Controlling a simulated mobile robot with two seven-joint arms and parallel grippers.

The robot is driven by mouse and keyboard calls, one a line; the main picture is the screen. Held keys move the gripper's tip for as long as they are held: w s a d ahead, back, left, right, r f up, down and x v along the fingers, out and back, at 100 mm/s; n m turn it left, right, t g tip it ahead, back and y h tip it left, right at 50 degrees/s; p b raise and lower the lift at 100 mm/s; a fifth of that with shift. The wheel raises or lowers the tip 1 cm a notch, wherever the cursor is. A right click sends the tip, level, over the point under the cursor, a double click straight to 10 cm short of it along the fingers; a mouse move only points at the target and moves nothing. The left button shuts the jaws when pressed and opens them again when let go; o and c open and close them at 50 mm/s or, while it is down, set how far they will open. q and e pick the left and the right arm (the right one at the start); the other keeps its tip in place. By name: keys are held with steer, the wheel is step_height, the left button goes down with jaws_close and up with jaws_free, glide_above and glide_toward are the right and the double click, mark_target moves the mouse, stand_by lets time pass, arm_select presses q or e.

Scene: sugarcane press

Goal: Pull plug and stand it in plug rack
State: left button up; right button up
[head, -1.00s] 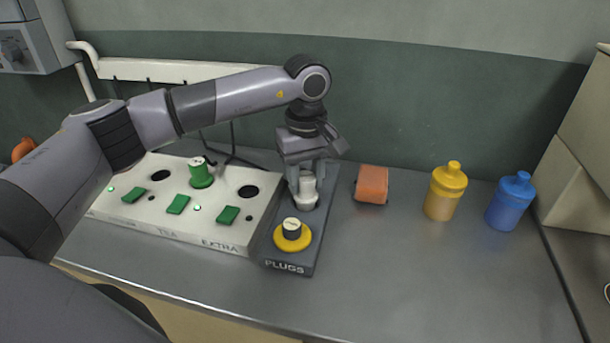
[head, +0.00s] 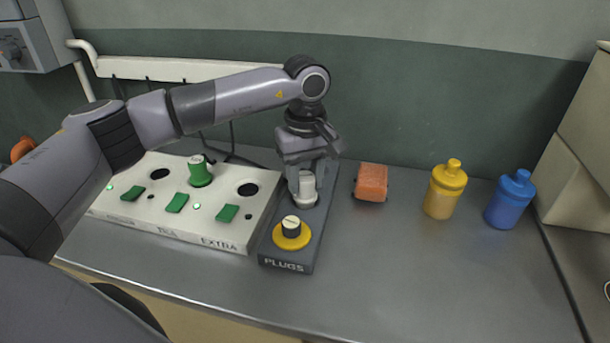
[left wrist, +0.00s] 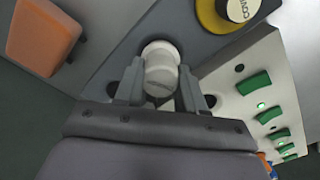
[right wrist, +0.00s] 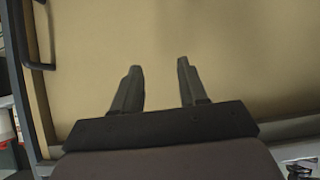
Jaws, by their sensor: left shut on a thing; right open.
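A white plug (head: 306,190) is upright at the dark grey plug rack (head: 290,257), marked PLUGS. My left gripper (head: 305,185) is shut on it from above; in the left wrist view the white plug (left wrist: 160,65) sits between the two fingers. Its base is partly hidden, so I cannot tell how deep it sits. A yellow plug (head: 291,229) stands in the rack's front place. A green plug (head: 200,170) stands on the white socket panel (head: 215,240), which has open dark holes beside it. My right gripper (right wrist: 158,85) is open and empty before a tan surface.
Green switches (head: 228,213) sit along the panel. Right of the rack are an orange block (head: 371,183), a yellow bottle (head: 444,190) and a blue bottle (head: 511,200). The front right counter (head: 430,280) is clear.

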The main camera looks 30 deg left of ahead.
arm_select(q)
steer(key=shift+f, duration=0.4)
steer(key=o, duration=0.8)
